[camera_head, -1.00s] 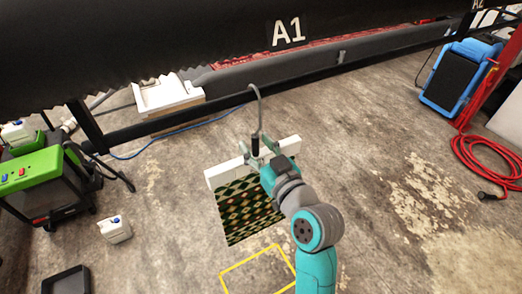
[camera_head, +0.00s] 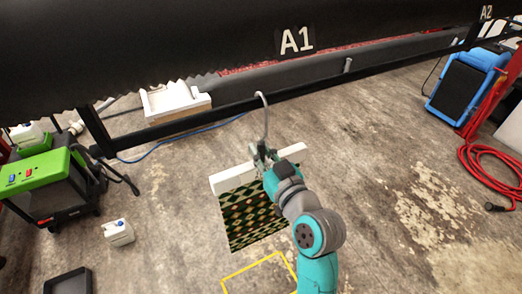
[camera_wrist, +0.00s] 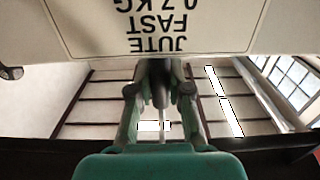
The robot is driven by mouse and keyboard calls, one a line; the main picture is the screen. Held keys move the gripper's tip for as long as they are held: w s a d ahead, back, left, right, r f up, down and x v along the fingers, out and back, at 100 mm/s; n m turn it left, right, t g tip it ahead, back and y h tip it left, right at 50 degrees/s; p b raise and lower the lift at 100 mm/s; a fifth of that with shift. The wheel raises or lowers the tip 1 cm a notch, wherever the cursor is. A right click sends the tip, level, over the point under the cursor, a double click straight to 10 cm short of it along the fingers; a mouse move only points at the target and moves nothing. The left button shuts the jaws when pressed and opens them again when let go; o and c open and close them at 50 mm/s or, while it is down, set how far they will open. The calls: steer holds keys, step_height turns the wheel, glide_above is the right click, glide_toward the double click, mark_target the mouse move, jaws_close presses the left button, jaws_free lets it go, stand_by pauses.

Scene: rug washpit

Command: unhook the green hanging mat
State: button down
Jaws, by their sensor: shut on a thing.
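The green mat (camera_head: 252,218), with a dark diamond pattern, hangs from a white bar (camera_head: 232,180). A grey hook (camera_head: 265,115) rises from the bar, and its curved top overlaps the black rail in the picture. I cannot tell whether the hook touches the rail. My gripper (camera_head: 265,155) is at the middle of the bar, shut on the dark grip at the base of the hook. In the wrist view, the fingers (camera_wrist: 158,88) close around this dark grip (camera_wrist: 160,82), and the white bar's label (camera_wrist: 150,25) reads upside down. My arm hides part of the mat's right side.
A black rail (camera_head: 180,128) with a dark panel marked A1 (camera_head: 296,41) runs across the back. A green-topped machine (camera_head: 40,175), white jug (camera_head: 118,232) and black tray (camera_head: 68,282) stand left. A yellow floor outline (camera_head: 252,260) lies in front. A red hose (camera_head: 490,165) lies right.

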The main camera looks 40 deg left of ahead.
mark_target(263, 140)
steer(key=shift+r, duration=0.2)
steer(key=shift+r, duration=2.05)
steer(key=v, duration=1.5)
stand_by(0.3)
steer(key=shift+f, duration=0.1)
stand_by(0.4)
